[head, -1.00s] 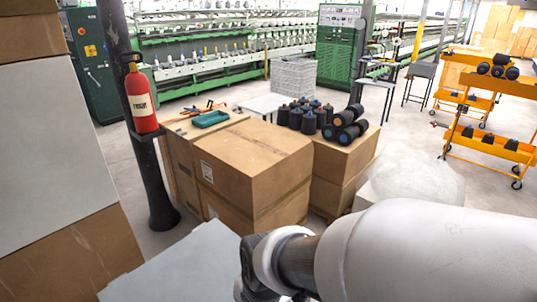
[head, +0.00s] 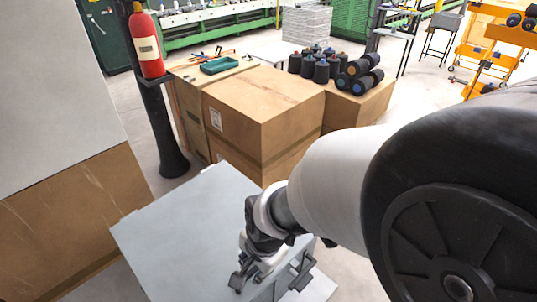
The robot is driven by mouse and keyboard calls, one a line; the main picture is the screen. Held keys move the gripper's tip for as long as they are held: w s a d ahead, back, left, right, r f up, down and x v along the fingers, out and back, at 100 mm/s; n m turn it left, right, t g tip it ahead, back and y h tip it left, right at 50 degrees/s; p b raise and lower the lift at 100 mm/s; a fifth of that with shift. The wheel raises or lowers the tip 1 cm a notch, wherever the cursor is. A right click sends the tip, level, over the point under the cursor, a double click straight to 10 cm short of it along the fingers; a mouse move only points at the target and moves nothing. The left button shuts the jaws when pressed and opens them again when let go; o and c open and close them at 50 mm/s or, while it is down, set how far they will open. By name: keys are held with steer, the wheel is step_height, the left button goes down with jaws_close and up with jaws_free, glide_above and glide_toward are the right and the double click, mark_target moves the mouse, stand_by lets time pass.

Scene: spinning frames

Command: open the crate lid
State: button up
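A grey crate with a flat grey lid (head: 185,225) stands low in the middle of the head view. Its lid looks shut and level. My gripper (head: 258,277) points down at the crate's near right edge, over the lid's corner. Dark finger parts show by the edge, but the arm and the steep view hide how far apart they are. A dark bracket-like part (head: 301,271) shows on the crate's right side, close to the gripper. I cannot tell whether the gripper touches the crate.
Large cardboard boxes (head: 262,105) stand just behind the crate, with black yarn cones (head: 321,72) on the right one. A dark post with a red fire extinguisher (head: 146,45) stands behind left. A tall stack with a brown box (head: 75,220) closes the left side. Orange racks stand far right.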

jaws_close()
stand_by(0.5)
